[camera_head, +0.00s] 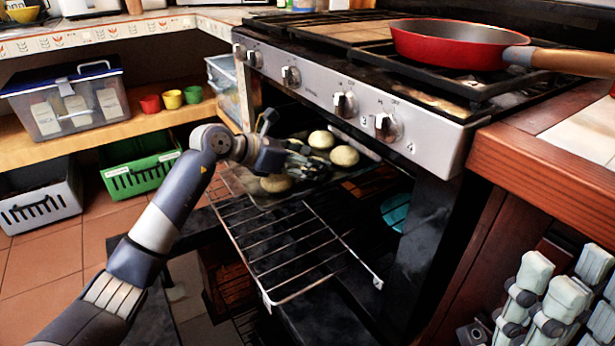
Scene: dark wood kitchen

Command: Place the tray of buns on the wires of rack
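The dark tray (362,143) holds round pale buns (344,156) and is at the mouth of the oven, below the knob panel. The wire rack (300,250) extends out of the oven; its front wires are bare. The tray is over the rack's far part; I cannot tell whether it touches the wires. My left gripper (292,148) is at the tray, among the buns, with dark fingers partly over it. Its grip on the tray is unclear. My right gripper (560,300) is at the lower right corner, away from the tray and partly cut off by the frame.
A red pan (450,44) sits on the stove, its handle reaching right. A wooden counter (540,175) stands right of the oven. At left, a shelf holds a lidded box (70,105) and small coloured cups (172,99). A green crate (140,165) is below.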

